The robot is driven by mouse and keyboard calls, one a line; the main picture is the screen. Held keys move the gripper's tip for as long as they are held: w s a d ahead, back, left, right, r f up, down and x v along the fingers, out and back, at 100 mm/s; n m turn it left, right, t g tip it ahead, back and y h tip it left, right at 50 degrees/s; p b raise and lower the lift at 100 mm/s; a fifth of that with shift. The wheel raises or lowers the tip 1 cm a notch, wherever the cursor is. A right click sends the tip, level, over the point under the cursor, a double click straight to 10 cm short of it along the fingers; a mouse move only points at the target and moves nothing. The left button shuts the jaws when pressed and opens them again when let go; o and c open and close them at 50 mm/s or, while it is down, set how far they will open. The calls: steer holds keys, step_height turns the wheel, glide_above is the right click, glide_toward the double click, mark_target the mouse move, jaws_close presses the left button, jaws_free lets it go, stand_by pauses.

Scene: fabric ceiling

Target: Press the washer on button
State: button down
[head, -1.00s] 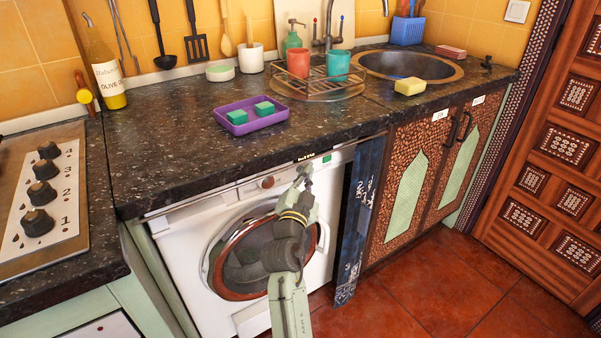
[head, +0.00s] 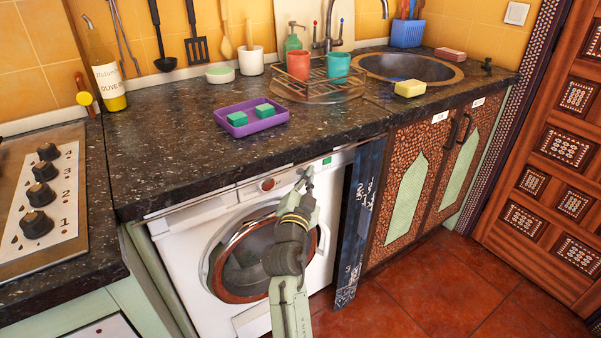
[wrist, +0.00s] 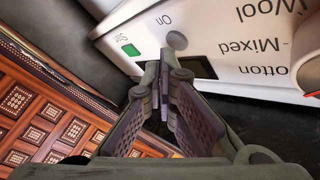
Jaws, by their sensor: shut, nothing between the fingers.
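The white washer (head: 183,238) stands under the dark counter. Its control strip runs along the top, with a red-brown knob (head: 267,184) and a green button (head: 327,160). In the wrist view a grey round button (wrist: 177,40) sits beside the word "On", and the green square button (wrist: 131,50) is beside it. My gripper (head: 308,171) is in front of the strip, between the knob and the green button. In the wrist view my gripper (wrist: 165,58) is shut and empty, its tips just below the grey button. I cannot tell whether they touch the panel.
The counter edge (head: 230,178) overhangs just above the control strip. A dark blue patterned panel (head: 360,215) stands right of the washer, then cabinet doors (head: 405,185). A purple tray (head: 265,124) sits on the counter. Red floor tiles (head: 430,295) are clear at the right.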

steer(key=shift+s+d, duration=0.1)
steer(key=shift+s, duration=0.1)
steer(key=s+d+p, duration=0.1)
steer(key=s, duration=0.1)
steer(key=s+d+p, duration=0.1)
steer(key=s+d, duration=0.1)
steer(key=shift+s+d, duration=0.3)
steer(key=shift+s, duration=0.1)
stand_by(0.4)
